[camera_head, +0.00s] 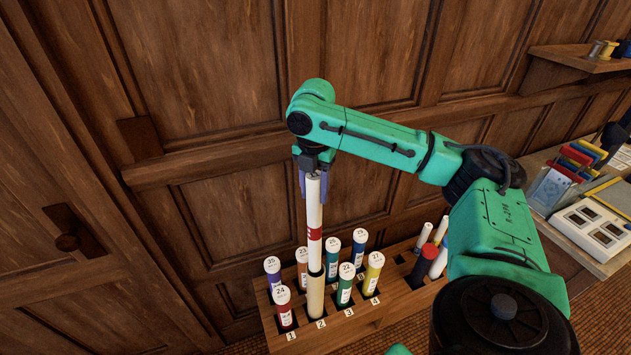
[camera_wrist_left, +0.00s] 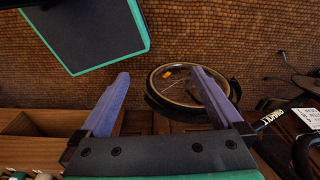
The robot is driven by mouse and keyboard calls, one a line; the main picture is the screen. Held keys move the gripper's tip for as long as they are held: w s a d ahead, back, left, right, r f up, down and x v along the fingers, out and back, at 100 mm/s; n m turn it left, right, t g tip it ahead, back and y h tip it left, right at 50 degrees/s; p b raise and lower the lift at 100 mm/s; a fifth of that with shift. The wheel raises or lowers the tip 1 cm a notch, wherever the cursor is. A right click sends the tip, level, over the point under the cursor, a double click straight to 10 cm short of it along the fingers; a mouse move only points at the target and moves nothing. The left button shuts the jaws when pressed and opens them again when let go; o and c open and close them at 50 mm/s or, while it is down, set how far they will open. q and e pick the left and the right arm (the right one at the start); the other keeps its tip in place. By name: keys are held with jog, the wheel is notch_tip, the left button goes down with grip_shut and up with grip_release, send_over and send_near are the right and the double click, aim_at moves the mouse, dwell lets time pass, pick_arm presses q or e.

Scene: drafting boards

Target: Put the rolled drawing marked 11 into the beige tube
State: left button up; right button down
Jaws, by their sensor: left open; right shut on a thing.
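My right gripper (camera_head: 313,182) is shut on the top of a white rolled drawing (camera_head: 314,208) with a red band, and holds it upright. The roll's lower end meets the mouth of the beige tube (camera_head: 316,298), which stands in the rack at label 2. I cannot tell whether the end is inside or just above or in front of the mouth. My left gripper (camera_wrist_left: 160,76) is open and empty in the left wrist view, away from the rolls.
The wooden rack (camera_head: 375,318) holds several numbered tubes with white caps close around the beige one. A panelled wall rises behind. In the left wrist view a round-rimmed object (camera_wrist_left: 165,108) lies beyond the fingers.

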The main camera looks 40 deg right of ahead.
aim_at(316, 233)
jog(key=shift+s+f, duration=0.1)
jog(key=shift+f, duration=0.45)
jog(key=shift+s+f, duration=0.2)
jog(key=shift+f, duration=0.1)
jog(key=shift+s+f+b, duration=0.2)
jog(key=shift+f+b, duration=0.5)
jog(key=shift+f, duration=0.45)
notch_tip(316, 233, down, 4)
jog(key=shift+w+r+b, duration=0.15)
jog(key=shift+r+b, duration=0.1)
jog(key=shift+b, duration=0.25)
pick_arm(q)
jog(key=shift+s+f+b, duration=0.25)
jog(key=shift+f+b, duration=0.25)
jog(key=shift+f, duration=0.7)
jog(key=shift+s+f+b, duration=0.2)
jog(key=shift+f+b, duration=0.3)
jog(key=shift+f, duration=0.65)
pick_arm(e)
jog(key=shift+f, duration=3.55)
